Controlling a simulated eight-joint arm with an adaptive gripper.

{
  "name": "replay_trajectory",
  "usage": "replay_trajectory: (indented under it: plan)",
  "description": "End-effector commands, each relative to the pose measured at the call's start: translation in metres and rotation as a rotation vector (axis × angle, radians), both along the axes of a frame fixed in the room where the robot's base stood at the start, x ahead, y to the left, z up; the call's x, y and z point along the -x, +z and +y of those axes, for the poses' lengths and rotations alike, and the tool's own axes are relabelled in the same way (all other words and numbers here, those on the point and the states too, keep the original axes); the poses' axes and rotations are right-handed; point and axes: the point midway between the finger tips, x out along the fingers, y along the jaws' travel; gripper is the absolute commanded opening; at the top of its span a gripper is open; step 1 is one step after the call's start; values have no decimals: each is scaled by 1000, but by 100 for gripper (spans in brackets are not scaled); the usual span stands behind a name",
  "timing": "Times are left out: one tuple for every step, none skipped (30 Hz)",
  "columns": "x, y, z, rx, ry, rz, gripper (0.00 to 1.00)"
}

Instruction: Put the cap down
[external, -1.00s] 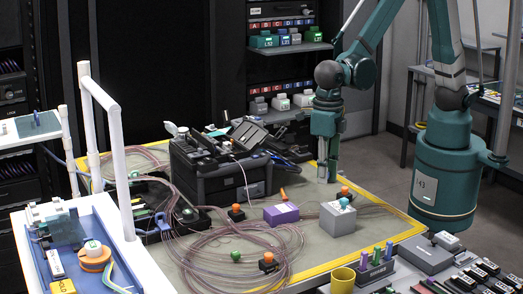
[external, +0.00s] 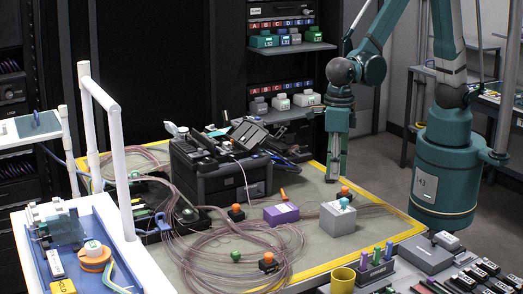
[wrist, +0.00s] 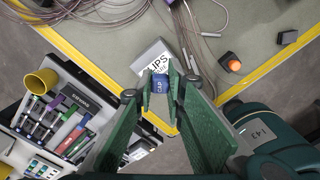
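My gripper (wrist: 161,88) has its two green fingers close around a small blue cap (wrist: 161,84) with white lettering. The cap sits between the fingertips in the wrist view. In the external view my gripper (external: 333,178) points down above the mat, behind the grey box; the cap cannot be made out there. The grey box (external: 338,219) stands on the mat with a teal piece on top. In the wrist view the box (wrist: 147,55) lies just past the fingertips, its white label partly hidden by them.
A purple box (external: 281,214), orange-topped pieces (external: 236,212) and coiled clear tubing (external: 215,255) lie on the mat. The black splicer (external: 220,165) stands to the left. A yellow cup (external: 343,278) and a pen rack (external: 375,270) are at the front.

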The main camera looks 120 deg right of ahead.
Motion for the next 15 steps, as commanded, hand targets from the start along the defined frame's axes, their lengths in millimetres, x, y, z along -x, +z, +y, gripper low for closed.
replay_trajectory:
  plan:
    - [0, -6, 0, 0, 0, 0, 9]
    - [0, -10, 0, 0, 0, 0, 9]
    - [0, -15, 0, 0, 0, 0, 9]
    - [0, -19, 0, 0, 0, 0, 9]
    - [0, -22, 0, 0, 0, 0, 9]
    - [0, -27, 0, 0, 0, 0, 9]
    - [0, -30, 0, 0, 0, 0, 9]
    - [0, -34, 0, 0, 0, 0, 9]
    - [0, -38, 0, 0, 0, 0, 9]
    - [0, -40, 0, 0, 0, 0, 9]
    - [0, -43, 0, 0, 0, 0, 9]
    - [0, -45, 0, 0, 0, 0, 9]
    - [0, -46, 0, 0, 0, 0, 9]
    - [0, -47, 0, 0, 0, 0, 9]
    - [0, -48, 0, 0, 0, 0, 9]
